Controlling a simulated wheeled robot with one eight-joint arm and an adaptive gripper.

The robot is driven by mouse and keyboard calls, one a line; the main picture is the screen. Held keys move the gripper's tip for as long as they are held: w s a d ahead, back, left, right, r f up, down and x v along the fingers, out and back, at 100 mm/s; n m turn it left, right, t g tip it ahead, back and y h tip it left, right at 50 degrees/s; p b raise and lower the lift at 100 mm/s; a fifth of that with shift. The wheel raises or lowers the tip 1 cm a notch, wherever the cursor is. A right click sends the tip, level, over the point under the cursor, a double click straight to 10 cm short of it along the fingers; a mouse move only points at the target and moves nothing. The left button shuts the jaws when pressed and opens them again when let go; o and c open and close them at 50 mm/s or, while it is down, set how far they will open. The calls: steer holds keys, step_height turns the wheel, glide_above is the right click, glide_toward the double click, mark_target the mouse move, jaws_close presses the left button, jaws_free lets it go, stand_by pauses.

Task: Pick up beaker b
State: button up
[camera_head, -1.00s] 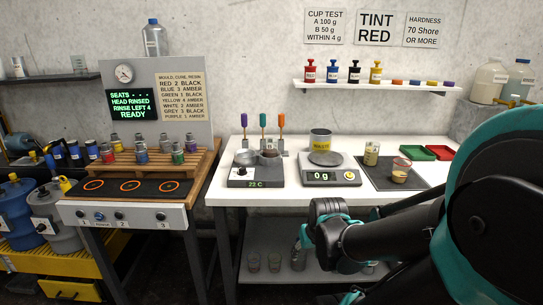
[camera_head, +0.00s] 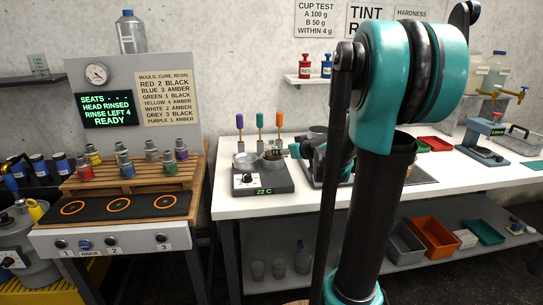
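No beaker that I can identify as beaker b shows; my own arm covers the middle of the white table (camera_head: 232,205), including most of the scale and the dark mat (camera_head: 421,176).
A wooden rack of capped bottles (camera_head: 127,168) is further left. Grey and orange bins (camera_head: 434,237) sit below.

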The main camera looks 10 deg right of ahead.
mark_target(267, 149)
steer(key=x, duration=1.3)
steer(key=shift+w+a, duration=0.25)
steer(key=shift+a, duration=0.05)
steer(key=c, duration=1.3)
